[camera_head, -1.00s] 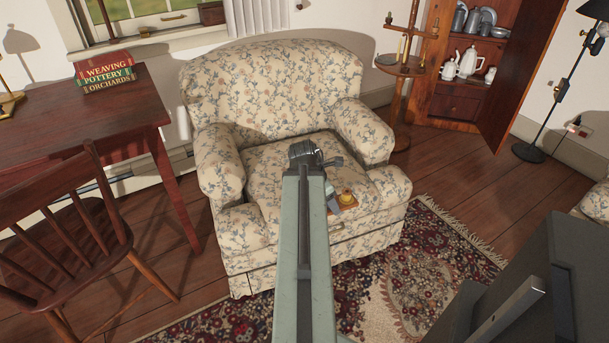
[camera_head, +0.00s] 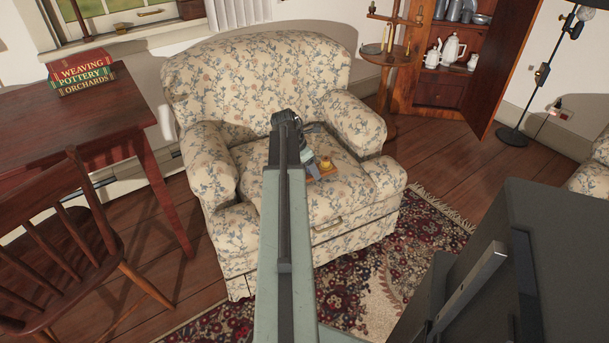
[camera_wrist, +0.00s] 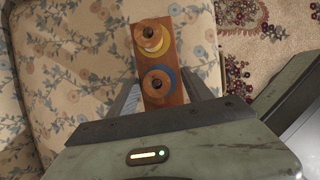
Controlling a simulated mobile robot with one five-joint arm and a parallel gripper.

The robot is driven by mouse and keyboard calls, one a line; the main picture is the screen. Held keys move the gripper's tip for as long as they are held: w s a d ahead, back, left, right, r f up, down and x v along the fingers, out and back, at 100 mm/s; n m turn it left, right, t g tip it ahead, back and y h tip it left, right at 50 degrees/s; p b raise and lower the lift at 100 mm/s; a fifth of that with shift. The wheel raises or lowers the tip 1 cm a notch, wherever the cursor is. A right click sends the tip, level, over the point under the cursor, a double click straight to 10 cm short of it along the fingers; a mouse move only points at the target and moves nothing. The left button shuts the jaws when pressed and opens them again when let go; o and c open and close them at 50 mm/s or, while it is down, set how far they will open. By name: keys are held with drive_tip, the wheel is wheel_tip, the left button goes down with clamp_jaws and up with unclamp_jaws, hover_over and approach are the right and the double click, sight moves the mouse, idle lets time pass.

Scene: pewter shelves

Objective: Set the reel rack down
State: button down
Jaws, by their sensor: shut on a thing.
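The reel rack is a small orange-brown wooden board (camera_wrist: 165,62) with two dark pegs. One peg has a yellow ring around it and the other a blue ring, as the wrist view shows. My gripper (camera_wrist: 160,92) is shut on the rack, a finger on each side of it. In the head view the rack (camera_head: 323,174) shows only in part, with its yellow piece, beside the end of my arm. It appears over the seat of the floral armchair (camera_head: 345,207). I cannot tell whether it touches the cushion.
A wooden desk (camera_head: 95,112) with a stack of books (camera_head: 82,73) and a wooden chair (camera_head: 70,235) stand at the left. A round candle stand (camera_head: 388,57) and an open cupboard (camera_head: 440,92) are behind at the right. A patterned rug (camera_head: 345,300) lies in front.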

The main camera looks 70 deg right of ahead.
wheel_tip(320, 180, down, 4)
drive_tip(key=b, duration=0.3)
drive_tip(key=shift+r+b, duration=0.1)
drive_tip(key=shift+b, duration=0.2)
drive_tip(key=shift+w+r, duration=0.1)
drive_tip(key=shift+r, duration=0.1)
drive_tip(key=shift+a+f, duration=0.1)
drive_tip(key=shift+c, duration=2)
unclamp_jaws()
